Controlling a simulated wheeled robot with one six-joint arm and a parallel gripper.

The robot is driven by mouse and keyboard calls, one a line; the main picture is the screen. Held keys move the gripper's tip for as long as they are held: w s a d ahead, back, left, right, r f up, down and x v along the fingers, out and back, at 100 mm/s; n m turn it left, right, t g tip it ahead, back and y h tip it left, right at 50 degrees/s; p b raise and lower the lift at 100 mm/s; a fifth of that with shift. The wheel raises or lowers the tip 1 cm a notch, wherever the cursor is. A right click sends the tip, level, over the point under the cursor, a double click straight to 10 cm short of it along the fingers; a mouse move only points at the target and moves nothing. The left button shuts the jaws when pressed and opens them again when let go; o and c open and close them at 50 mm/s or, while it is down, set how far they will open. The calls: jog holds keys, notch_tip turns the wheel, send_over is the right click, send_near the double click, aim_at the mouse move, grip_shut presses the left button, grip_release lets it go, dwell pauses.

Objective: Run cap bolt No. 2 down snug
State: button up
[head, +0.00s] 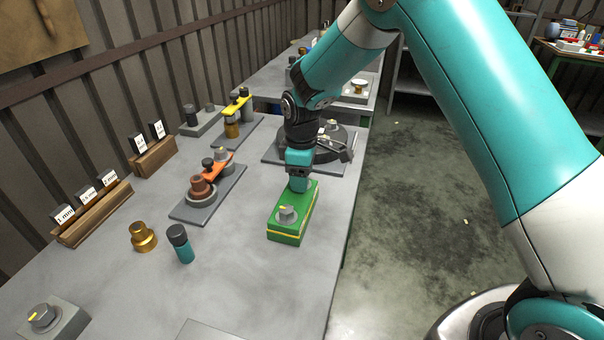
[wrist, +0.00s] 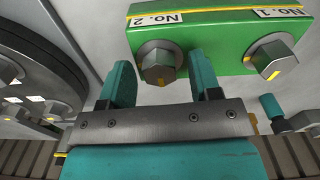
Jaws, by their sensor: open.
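The green block (head: 291,226) lies on the bench under my gripper; it also shows at the top of the wrist view (wrist: 215,37). Cap bolt No. 2 (wrist: 159,68) is a grey hex head with a yellow mark, below the "No. 2" label. Cap bolt No. 1 (wrist: 271,58) stands to its right and shows in the head view (head: 287,215). My gripper (wrist: 161,68) is open, its teal fingers either side of bolt No. 2's head. Whether they touch it is unclear. In the head view my gripper (head: 300,184) hides bolt No. 2.
A dark round fixture (head: 325,140) stands just behind my gripper. An orange-arm fixture (head: 208,185) is to the left. A teal cylinder (head: 181,244) and a brass part (head: 143,237) stand at front left.

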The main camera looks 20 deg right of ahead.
jog(key=c, duration=0.9)
jog(key=shift+m, duration=1.5)
jog(key=o, duration=0.9)
jog(key=shift+r, duration=0.1)
notch_tip(320, 180, up, 17)
jog(key=shift+r+b, duration=0.15)
jog(key=shift+b, duration=0.25)
